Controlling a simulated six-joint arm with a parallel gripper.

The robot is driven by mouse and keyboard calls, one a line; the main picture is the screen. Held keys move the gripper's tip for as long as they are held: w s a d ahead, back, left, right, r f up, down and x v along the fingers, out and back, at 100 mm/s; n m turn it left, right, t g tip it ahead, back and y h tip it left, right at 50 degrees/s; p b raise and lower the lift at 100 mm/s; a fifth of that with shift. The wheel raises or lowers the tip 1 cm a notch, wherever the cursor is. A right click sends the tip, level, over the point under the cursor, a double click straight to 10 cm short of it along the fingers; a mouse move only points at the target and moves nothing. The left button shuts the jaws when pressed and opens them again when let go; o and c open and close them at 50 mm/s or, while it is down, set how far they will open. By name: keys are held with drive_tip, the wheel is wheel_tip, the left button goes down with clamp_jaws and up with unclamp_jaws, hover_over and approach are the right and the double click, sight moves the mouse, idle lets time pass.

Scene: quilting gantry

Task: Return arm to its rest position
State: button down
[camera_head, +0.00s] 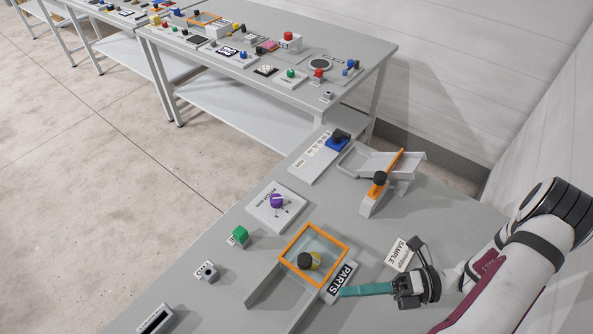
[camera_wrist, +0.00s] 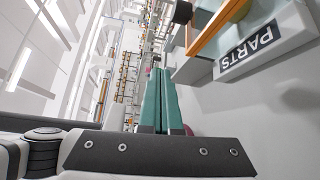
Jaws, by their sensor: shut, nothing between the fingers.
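My gripper (camera_head: 345,291) is at the lower right of the head view, with its long teal fingers pointing left, close to the PARTS-labelled holder (camera_head: 340,284). The fingers lie together with nothing between them; they also show closed in the wrist view (camera_wrist: 159,75). My arm comes in from the right edge. The orange-framed clear cover (camera_head: 294,238) sits on the holder, left of and beyond the fingertips. A black-and-yellow knob (camera_head: 309,262) shows at it. The holder's PARTS label also shows at the upper right of the wrist view (camera_wrist: 247,50). I cannot tell whether the fingers touch the holder.
Another bench (camera_head: 372,52) stands behind. Bare table lies along the lower right.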

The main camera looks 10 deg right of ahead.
drive_tip(key=s+a+r+n+h, duration=0.2)
drive_tip(key=r+n+h, duration=0.2)
drive_tip(key=n, duration=0.6)
drive_tip(key=s+a+r+n+g+h, duration=0.1)
drive_tip(key=s+a+r+n+h, duration=0.2)
drive_tip(key=n, duration=0.7)
drive_tip(key=s+a+r+n+g+h, duration=0.1)
drive_tip(key=s+a+r+n+h, duration=0.1)
drive_tip(key=r+n+h, duration=0.5)
drive_tip(key=n+h, duration=0.1)
drive_tip(key=n, duration=0.2)
drive_tip(key=shift+s+a+r, duration=0.15)
drive_tip(key=shift+s+a, duration=0.1)
drive_tip(key=shift+a, duration=0.15)
